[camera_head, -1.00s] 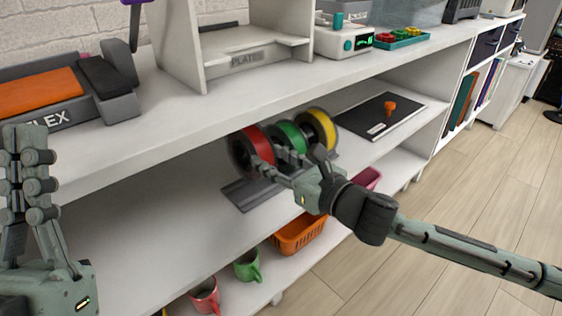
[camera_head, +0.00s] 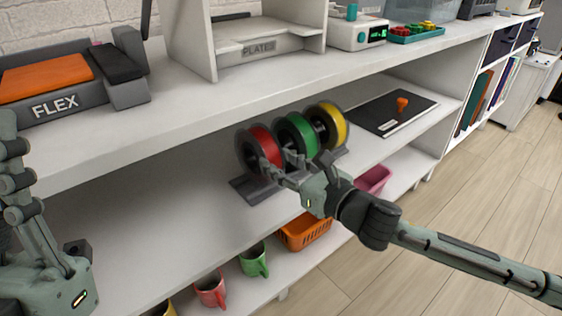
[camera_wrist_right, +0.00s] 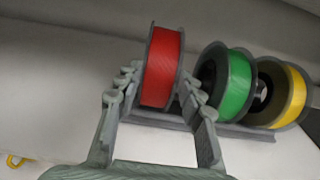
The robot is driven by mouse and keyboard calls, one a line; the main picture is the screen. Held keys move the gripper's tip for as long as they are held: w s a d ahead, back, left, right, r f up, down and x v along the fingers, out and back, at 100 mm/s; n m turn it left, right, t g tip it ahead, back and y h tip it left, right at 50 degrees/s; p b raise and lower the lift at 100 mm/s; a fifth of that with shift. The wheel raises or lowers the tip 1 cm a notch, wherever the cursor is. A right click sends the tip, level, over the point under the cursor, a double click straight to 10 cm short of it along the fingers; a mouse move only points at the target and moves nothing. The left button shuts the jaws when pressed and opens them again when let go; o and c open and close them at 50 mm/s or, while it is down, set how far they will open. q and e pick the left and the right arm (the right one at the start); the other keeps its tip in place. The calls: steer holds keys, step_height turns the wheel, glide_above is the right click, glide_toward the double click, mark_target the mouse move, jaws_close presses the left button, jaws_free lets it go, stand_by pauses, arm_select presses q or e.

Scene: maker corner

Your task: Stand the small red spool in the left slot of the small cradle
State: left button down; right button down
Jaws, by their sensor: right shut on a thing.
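The small red spool (camera_head: 262,149) stands upright at the left end of the grey cradle (camera_head: 246,187) on the middle shelf, beside the green spool (camera_head: 299,137). My right gripper (camera_head: 277,177) is shut on the red spool. In the right wrist view the red spool (camera_wrist_right: 162,68) sits between the fingers of my right gripper (camera_wrist_right: 157,88), and the cradle (camera_wrist_right: 235,131) runs behind and to the right. I cannot tell whether the spool's rim touches the slot. My left gripper (camera_head: 8,165) is at the left edge, partly cut off, its fingertips unclear.
A yellow spool (camera_head: 333,126) stands right of the green one. A black board (camera_head: 395,114) with an orange piece lies farther right. The upper shelf edge overhangs the spools. An orange basket (camera_head: 305,234) and mugs (camera_head: 253,262) stand below.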

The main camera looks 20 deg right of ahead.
steer(key=c, duration=0.9)
jaws_free()
steer(key=shift+v, duration=6)
steer(key=shift+s, duration=0.1)
